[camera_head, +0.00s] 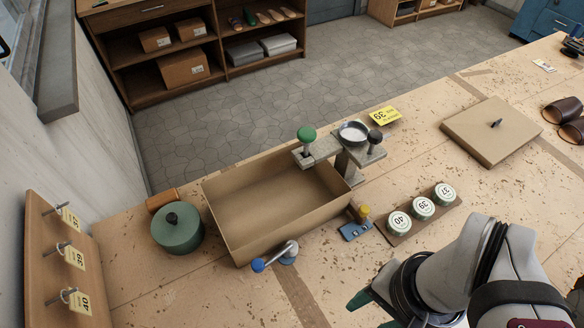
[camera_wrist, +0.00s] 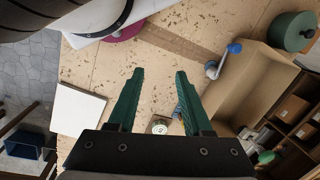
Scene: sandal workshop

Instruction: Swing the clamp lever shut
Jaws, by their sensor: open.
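The lever (camera_head: 272,257) has a grey metal arm and a blue ball knob, and it stands on a small blue base at the near edge of the open tan box (camera_head: 246,246). Its arm points left toward the box's near corner. In the wrist view the lever (camera_wrist: 222,62) is right of my fingers, beside the box. A small blue fixture with a yellow knob (camera_head: 362,214) sits to its right. My gripper (camera_wrist: 160,73) is open and empty, its green fingers apart from the lever. In the head view only part of a finger shows.
A green lidded pot (camera_head: 177,229) stands left of the box. A stand with a green knob (camera_head: 307,135) overhangs the box's far right corner. A rack of numbered round tins (camera_head: 422,208) lies to the right, with a flat tan lid (camera_head: 490,130) beyond. Bare bench lies nearer.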

